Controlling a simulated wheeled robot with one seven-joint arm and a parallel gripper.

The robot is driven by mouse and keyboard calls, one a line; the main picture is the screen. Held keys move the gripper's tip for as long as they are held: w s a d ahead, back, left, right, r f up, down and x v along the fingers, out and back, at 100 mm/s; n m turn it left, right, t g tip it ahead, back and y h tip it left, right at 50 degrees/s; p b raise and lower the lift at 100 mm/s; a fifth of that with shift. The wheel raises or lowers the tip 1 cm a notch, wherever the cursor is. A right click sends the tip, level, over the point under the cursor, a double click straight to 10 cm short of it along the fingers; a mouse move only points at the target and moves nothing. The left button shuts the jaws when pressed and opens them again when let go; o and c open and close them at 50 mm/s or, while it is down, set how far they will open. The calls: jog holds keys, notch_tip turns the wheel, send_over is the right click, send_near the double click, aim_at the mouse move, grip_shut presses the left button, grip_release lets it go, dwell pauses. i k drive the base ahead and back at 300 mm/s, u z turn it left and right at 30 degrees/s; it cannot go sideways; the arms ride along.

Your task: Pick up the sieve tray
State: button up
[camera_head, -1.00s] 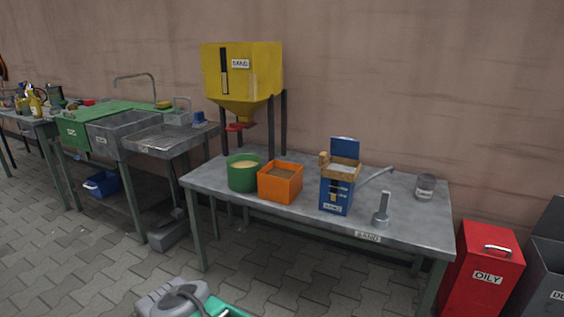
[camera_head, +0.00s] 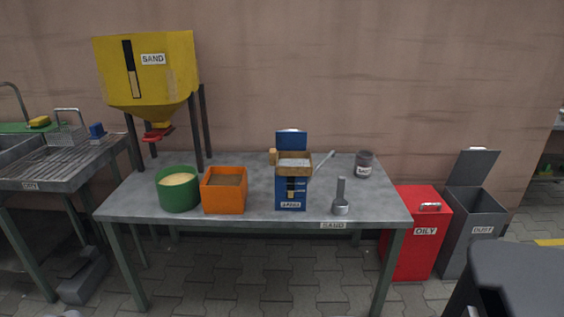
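The wooden-framed tray (camera_head: 306,169) on top of a blue box (camera_head: 291,193) looks like the sieve tray. It sits level on the box, in front of the raised blue lid (camera_head: 291,142). A small wooden block or knob shows at its left end, and pale mesh or material shows inside the frame. The blue box stands on the grey metal table (camera_head: 240,221), right of its middle. My gripper is not in view.
A green tub (camera_head: 178,189) and an orange bin (camera_head: 225,190) stand left of the box. A metal scoop-like tool (camera_head: 340,197) and a jar (camera_head: 363,165) stand right. The yellow sand hopper (camera_head: 150,75) is behind left. Red (camera_head: 422,232) and grey bins are beyond the table's right end.

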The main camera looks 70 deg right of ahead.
aim_at(287, 163)
jog(key=z, duration=0.7)
jog(key=i, duration=0.95)
jog(key=z, duration=0.8)
